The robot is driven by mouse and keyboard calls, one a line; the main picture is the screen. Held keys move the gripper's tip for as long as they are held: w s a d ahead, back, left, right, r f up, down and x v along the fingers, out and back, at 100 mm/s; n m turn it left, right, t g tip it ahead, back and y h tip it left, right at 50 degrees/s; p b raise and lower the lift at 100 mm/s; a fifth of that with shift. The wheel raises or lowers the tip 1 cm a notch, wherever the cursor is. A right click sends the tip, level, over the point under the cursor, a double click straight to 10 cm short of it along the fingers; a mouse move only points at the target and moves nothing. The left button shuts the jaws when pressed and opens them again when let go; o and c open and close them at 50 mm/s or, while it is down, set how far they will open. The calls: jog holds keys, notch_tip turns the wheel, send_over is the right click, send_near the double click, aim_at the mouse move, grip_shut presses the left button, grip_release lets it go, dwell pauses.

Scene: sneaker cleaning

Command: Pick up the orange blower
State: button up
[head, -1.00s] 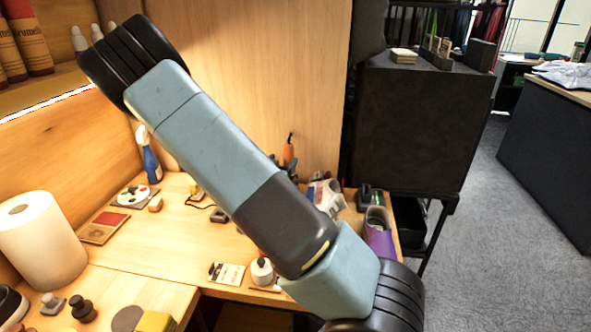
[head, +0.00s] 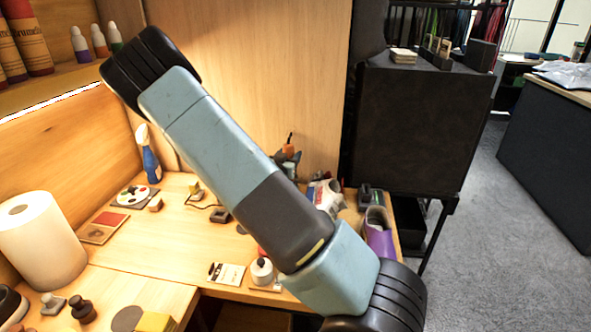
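The orange blower (head: 289,149) stands upright at the back of the wooden desk, against the wooden panel. Only its dark tip and a small orange part show. Dark and grey parts that look like my gripper (head: 287,165) are in front of it and cover most of its body. My large blue-grey arm crosses the view and hides the rest of the wrist. I cannot tell whether the fingers are open or shut, or whether they touch the blower.
A blue-white spray bottle (head: 149,155) stands at the back left of the desk (head: 140,255). A paper roll (head: 40,238) is at the left. A white-and-red item (head: 324,195) and a purple item (head: 379,235) are at the right. A small round jar (head: 262,270) is near the front edge.

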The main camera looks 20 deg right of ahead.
grip_shut()
dwell(0.3)
dwell(0.3)
